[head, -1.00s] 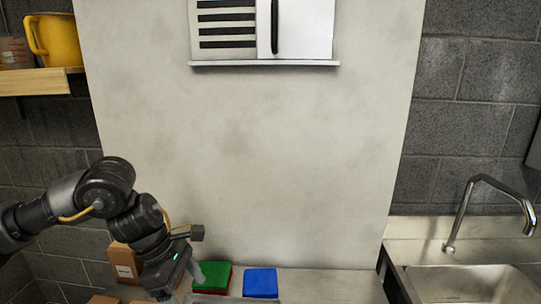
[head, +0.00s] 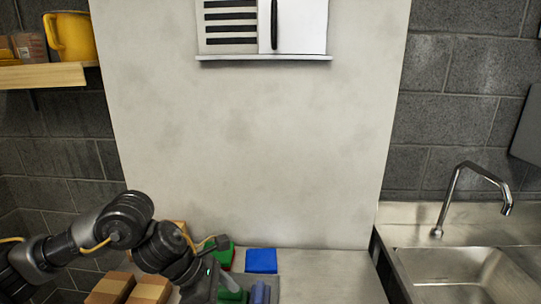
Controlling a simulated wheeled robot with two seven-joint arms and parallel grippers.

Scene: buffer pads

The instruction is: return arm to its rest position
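My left arm comes in from the left, and its gripper (head: 212,290) is low over the counter at the bottom edge of the head view. Its fingertips are cut off or hidden, so I cannot tell whether it is open or holds anything. A green pad with red under it (head: 224,256) lies just behind the gripper, partly covered by it. A blue pad (head: 261,261) lies to its right. Another green piece (head: 232,296) and a dull blue rounded piece (head: 260,293) show beside the gripper at the bottom edge. My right gripper is not in view.
Cardboard boxes (head: 149,289) stand below my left arm. A sink (head: 460,275) with a tall faucet (head: 462,190) is at the right. A shelf with a yellow pitcher (head: 70,38) is at the upper left. The counter right of the blue pad (head: 325,275) is clear.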

